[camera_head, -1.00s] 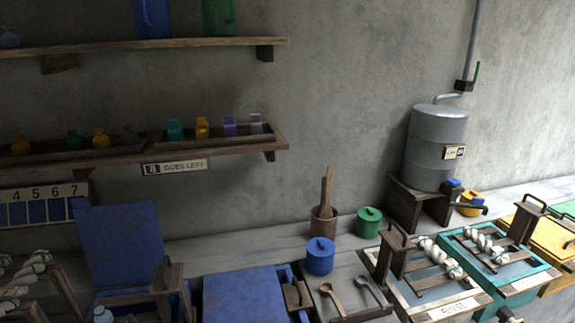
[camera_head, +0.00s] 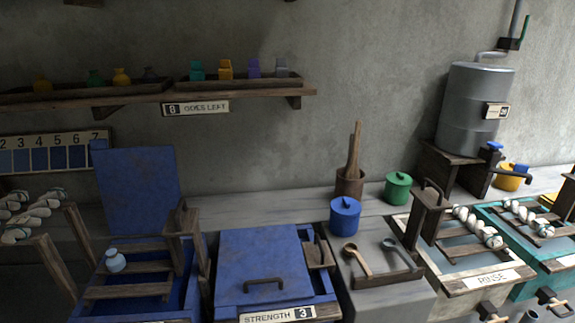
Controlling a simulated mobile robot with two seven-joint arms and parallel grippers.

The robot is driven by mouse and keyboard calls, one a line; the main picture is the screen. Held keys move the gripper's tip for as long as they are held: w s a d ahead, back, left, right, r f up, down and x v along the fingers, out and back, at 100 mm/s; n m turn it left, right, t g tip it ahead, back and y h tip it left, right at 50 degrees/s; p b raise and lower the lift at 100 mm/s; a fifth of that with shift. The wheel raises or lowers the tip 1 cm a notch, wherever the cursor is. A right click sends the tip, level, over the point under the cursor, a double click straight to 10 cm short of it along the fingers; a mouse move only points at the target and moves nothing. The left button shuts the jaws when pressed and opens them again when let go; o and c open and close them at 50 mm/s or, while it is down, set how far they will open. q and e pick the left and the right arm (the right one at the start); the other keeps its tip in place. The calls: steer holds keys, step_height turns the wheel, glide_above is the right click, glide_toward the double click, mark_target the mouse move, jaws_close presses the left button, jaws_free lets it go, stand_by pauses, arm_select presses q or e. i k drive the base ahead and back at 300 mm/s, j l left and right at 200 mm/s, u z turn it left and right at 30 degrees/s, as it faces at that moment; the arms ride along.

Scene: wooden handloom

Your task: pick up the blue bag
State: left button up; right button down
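A small light blue bag (camera_head: 116,261), round with a narrow neck, sits on the wooden slats of the open blue vat (camera_head: 152,310) at the lower left. It is upright. The vat's blue lid (camera_head: 138,188) stands raised behind it. I cannot see either of my grippers in this view.
A closed blue vat (camera_head: 263,265) labelled STRENGTH 3 stands to the right. Wooden posts (camera_head: 183,236) rise beside the open vat, and twisted white yarn (camera_head: 32,215) lies at far left. A wall shelf (camera_head: 150,97) holds small coloured bags. Rinse vats (camera_head: 480,283) stand right.

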mark_target(116, 262)
steer(key=u, duration=1)
